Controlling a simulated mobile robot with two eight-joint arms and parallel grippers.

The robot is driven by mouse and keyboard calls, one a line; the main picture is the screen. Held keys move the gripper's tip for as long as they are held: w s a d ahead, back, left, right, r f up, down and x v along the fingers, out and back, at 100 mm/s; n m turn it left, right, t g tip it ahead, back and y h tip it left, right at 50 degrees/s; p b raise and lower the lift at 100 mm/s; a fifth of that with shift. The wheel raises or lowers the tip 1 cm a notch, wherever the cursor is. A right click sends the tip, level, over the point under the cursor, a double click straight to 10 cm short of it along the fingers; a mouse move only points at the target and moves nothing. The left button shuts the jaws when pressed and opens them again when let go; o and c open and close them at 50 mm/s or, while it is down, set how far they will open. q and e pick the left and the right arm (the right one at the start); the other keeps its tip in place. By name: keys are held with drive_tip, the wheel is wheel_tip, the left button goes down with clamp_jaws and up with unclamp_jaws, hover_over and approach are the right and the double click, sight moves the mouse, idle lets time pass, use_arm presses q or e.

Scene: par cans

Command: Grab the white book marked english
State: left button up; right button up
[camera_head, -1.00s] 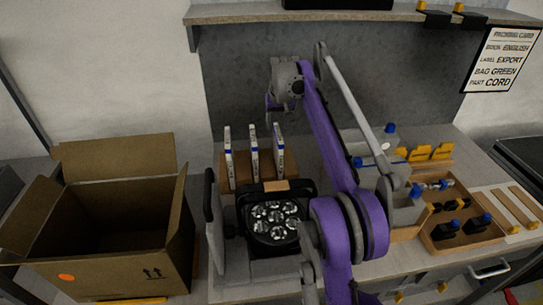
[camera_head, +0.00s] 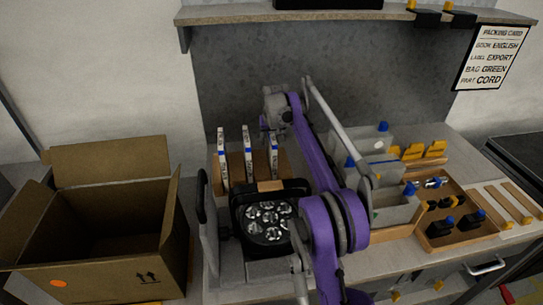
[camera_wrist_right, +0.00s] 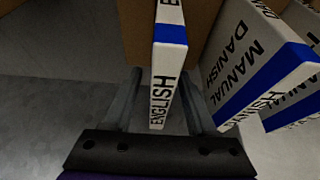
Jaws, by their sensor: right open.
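The white book marked ENGLISH, with a blue band (camera_wrist_right: 166,72), stands spine-up in the right wrist view. My right gripper (camera_wrist_right: 160,100) is open, with one finger on each side of this spine; I cannot tell whether either touches it. In the head view my right gripper (camera_head: 268,125) is just above the rightmost of three upright white books, which appears to be the English one (camera_head: 273,155). A white book marked MANUAL DANISH (camera_wrist_right: 250,65) stands to the right in the wrist view. My left gripper is not in view.
The middle book (camera_head: 248,157) and left book (camera_head: 222,160) stand close beside it. A black par can (camera_head: 268,218) is in front of the books. An open cardboard box (camera_head: 95,265) is at left. Grey bins (camera_head: 397,208) and a wooden tray (camera_head: 455,240) are at right.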

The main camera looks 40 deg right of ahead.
drive_tip(key=shift+f, duration=0.2)
idle(0.6)
clamp_jaws()
idle(1.3)
